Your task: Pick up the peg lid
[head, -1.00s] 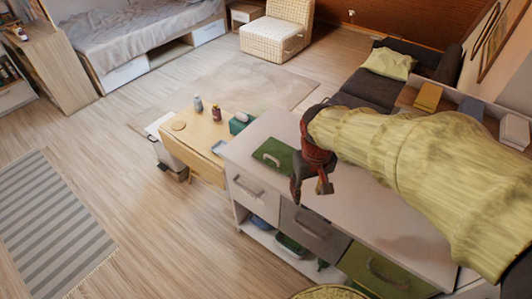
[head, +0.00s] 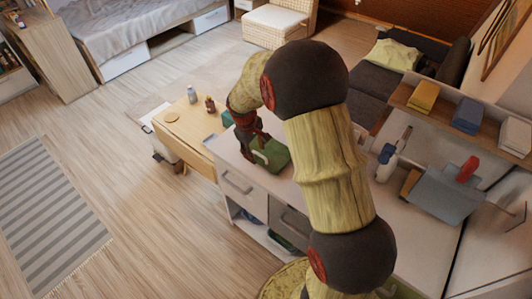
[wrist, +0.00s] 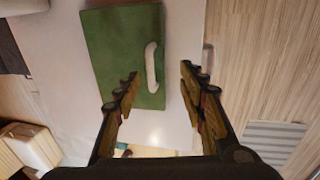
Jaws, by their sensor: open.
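The peg lid appears to be the flat green panel (head: 272,160) with a pale raised handle, lying on the left end of the white cabinet top. In the wrist view the green lid (wrist: 112,62) fills the upper middle, and its white handle (wrist: 151,68) stands near its right edge. My gripper (wrist: 159,72) is open, and the handle shows between its two fingertips. The fingers look empty; I cannot tell how far above the handle they are. In the head view my gripper (head: 252,148) is over the lid's left side and partly hides it.
The white cabinet top (head: 413,215) runs right of the lid. A wooden side table (head: 185,130) with bottles (head: 192,94) stands left of it. A spray bottle (head: 387,160) and a grey box (head: 445,195) are at the right.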

